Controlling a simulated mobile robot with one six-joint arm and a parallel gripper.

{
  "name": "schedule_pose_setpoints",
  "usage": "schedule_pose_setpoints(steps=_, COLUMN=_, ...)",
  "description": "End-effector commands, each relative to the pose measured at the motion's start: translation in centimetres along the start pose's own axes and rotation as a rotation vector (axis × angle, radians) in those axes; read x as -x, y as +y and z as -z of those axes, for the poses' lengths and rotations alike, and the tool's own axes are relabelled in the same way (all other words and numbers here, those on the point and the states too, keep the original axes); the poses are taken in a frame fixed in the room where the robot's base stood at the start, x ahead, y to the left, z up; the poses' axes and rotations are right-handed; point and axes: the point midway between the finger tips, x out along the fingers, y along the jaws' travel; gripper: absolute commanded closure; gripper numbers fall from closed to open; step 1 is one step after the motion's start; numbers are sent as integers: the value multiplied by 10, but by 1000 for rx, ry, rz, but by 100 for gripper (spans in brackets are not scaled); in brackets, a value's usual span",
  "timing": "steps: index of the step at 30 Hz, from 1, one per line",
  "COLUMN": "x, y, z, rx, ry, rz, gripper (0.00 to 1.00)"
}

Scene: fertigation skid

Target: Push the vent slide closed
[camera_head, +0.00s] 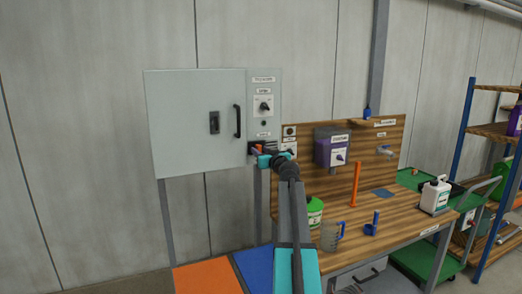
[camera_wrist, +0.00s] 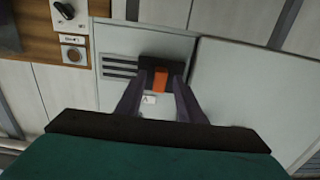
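The vent slide shows in the wrist view as a dark plate (camera_wrist: 161,64) with an orange tab (camera_wrist: 160,82), beside dark vent slots (camera_wrist: 119,66) on a grey panel. Some slots show uncovered to the left of the plate in that view. My gripper (camera_wrist: 158,80) is open, its two fingers on either side of the orange tab, with a gap visible beside it. I cannot tell whether a finger touches the slide. In the head view my gripper (camera_head: 261,152) is at the lower right of the grey cabinet (camera_head: 185,125), and the orange tab (camera_head: 258,148) shows only in part.
A cabinet door handle (camera_head: 237,121) is left of the control panel. Orange (camera_head: 207,278) and blue mats lie below.

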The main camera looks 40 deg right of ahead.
Motion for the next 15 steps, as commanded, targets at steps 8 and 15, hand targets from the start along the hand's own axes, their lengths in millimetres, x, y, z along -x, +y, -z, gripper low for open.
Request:
schedule_pose_setpoints(steps=8, x=-7, y=0, z=0, rx=0, ry=0, rz=0, gripper=66)
schedule_pose_setpoints(steps=15, x=-6, y=1, z=0, rx=0, ry=0, rz=-1, gripper=74)
